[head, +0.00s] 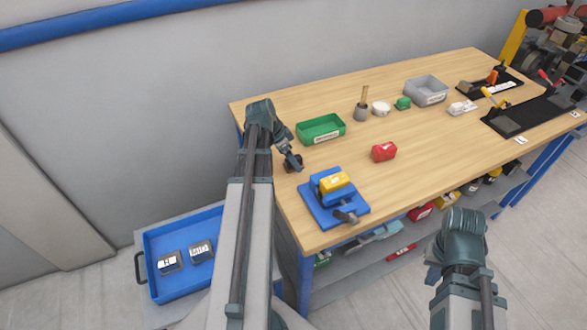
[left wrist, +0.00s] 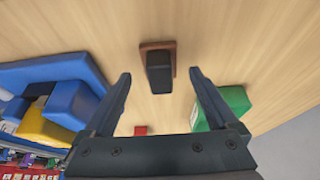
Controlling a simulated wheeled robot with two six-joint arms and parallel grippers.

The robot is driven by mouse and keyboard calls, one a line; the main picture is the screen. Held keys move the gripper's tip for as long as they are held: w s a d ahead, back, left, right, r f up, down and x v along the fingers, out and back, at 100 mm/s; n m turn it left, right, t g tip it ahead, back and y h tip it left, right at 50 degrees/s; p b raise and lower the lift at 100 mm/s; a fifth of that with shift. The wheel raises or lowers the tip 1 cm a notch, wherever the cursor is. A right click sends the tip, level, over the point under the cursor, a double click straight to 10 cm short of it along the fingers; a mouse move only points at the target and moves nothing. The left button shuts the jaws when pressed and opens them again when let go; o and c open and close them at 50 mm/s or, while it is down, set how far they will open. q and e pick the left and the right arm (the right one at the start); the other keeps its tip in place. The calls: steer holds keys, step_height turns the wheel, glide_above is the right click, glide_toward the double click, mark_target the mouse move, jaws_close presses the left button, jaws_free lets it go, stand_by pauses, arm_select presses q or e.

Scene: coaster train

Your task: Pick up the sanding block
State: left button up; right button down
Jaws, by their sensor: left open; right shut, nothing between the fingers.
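The sanding block (left wrist: 158,72) has a dark grip on a reddish-brown base and sits on the wooden table. In the left wrist view it lies just ahead of and between the fingertips of my left gripper (left wrist: 160,76), touching neither. My left gripper is open and empty. In the head view my left gripper (head: 292,163) is over the table's left part, and the block is largely hidden by it. My right gripper (head: 434,274) is shut and empty, low in front of the table; its fingers are mostly hidden by the arm.
A blue vise (head: 320,205) with a yellow block (head: 335,182) stands near the left gripper. A green bin (head: 320,129) is behind, a red block (head: 384,151) to the right. A blue tray (head: 170,285) is lower left. The table's middle (head: 430,140) is clear.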

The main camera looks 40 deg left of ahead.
arm_select(q)
steer(key=shift+b+x, duration=0.3)
steer(key=shift+x, duration=0.5)
steer(key=shift+r, duration=0.1)
arm_select(e)
steer(key=shift+f, duration=0.65)
arm_select(q)
jaws_close()
steer(key=shift+r, duration=0.1)
arm_select(e)
steer(key=shift+r, duration=0.1)
